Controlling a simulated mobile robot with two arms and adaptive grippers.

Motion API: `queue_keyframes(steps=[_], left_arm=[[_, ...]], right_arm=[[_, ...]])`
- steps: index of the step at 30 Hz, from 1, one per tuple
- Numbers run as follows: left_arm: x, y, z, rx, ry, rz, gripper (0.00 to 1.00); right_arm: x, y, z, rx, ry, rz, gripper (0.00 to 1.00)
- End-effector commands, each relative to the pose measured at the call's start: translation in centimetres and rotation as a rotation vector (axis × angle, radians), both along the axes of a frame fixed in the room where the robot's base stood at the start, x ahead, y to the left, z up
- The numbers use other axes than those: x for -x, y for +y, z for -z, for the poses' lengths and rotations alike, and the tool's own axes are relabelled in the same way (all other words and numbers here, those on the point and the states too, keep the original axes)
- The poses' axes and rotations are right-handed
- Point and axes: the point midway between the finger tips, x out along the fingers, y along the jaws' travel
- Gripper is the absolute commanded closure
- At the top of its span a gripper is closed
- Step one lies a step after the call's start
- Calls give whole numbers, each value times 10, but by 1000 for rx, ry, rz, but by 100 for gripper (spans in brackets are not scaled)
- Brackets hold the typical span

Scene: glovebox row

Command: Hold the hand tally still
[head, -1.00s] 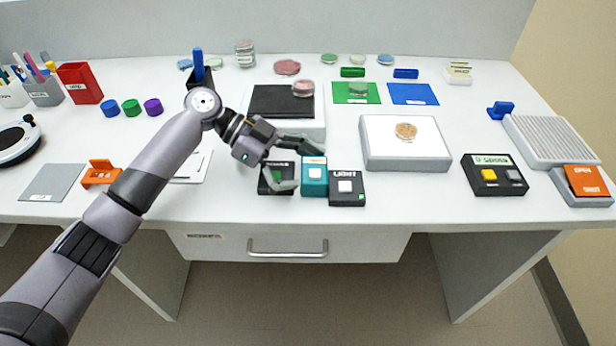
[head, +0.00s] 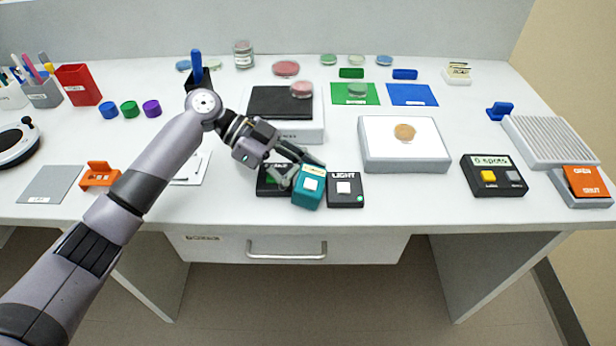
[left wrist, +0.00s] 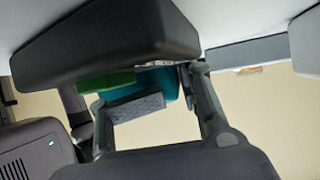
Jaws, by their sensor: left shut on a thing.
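The hand tally is taken to be the teal box (head: 308,198) with a white button, at the front of the bench. It is rotated and looks tilted compared with the boxes beside it. My left gripper (head: 303,172) is shut on it, with the fingers at its left and upper edges. In the left wrist view the teal box (left wrist: 165,84) shows between the fingers, partly hidden by them. My right gripper is not in view.
A black box (head: 268,187) with a green button is just left of the tally, partly behind my gripper. The black LIGHT box (head: 346,190) is close on the right. A lit white panel (head: 378,145) and a "0 spots" counter (head: 494,175) stand further right.

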Motion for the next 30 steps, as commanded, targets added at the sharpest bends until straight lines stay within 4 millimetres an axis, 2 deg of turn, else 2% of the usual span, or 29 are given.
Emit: queue_keyframes(steps=[2, 10, 11, 30], left_arm=[[1, 0, 1, 0, 1, 2, 80], [0, 0, 0, 0, 0, 1, 98], [0, 0, 0, -1, 1, 0, 82], [0, 0, 0, 0, 1, 0, 40]], right_arm=[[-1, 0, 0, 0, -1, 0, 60], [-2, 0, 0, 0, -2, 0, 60], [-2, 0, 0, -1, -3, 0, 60], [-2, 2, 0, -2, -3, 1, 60]])
